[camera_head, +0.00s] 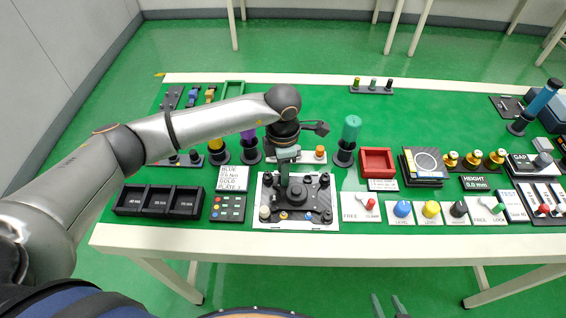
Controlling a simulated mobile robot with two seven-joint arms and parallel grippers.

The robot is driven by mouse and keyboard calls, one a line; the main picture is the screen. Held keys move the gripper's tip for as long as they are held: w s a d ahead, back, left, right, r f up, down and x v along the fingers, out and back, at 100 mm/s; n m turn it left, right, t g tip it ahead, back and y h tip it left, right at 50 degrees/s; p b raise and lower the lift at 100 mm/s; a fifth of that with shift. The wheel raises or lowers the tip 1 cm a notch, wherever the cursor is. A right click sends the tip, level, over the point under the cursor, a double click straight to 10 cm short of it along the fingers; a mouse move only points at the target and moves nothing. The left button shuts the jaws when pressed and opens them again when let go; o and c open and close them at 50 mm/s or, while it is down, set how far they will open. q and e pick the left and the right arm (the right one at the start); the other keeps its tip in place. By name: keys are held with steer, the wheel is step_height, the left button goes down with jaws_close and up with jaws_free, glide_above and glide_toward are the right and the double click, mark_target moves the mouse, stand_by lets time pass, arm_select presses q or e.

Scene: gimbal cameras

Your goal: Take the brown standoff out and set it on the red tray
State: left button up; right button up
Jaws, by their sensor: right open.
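The red tray (377,175) is a small open square box right of centre on the green table, and it looks empty. My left gripper (284,184) points down over the white plate (325,222) with its dark fixture and several short posts. Its fingers are seen edge-on, so I cannot tell whether they are open or touch anything. I cannot make out a brown standoff for certain; a small orange-brown spot (283,215) shows at the plate's front, and my gripper and arm hide part of the fixture. My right gripper (387,307) shows at the bottom edge, open and empty, below the table front.
A teal-topped driver (350,130) stands between plate and tray. Black bins (158,201) and a button panel (228,207) lie to the left. Knobs and switches (403,209) line the front right. A small rack with several posts (372,90) stands at the back, with bare green table around it.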

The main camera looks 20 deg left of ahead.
arm_select(q)
steer(key=shift+c, duration=0.3)
jaws_close()
steer(key=shift+o, duration=0.3)
jaws_free()
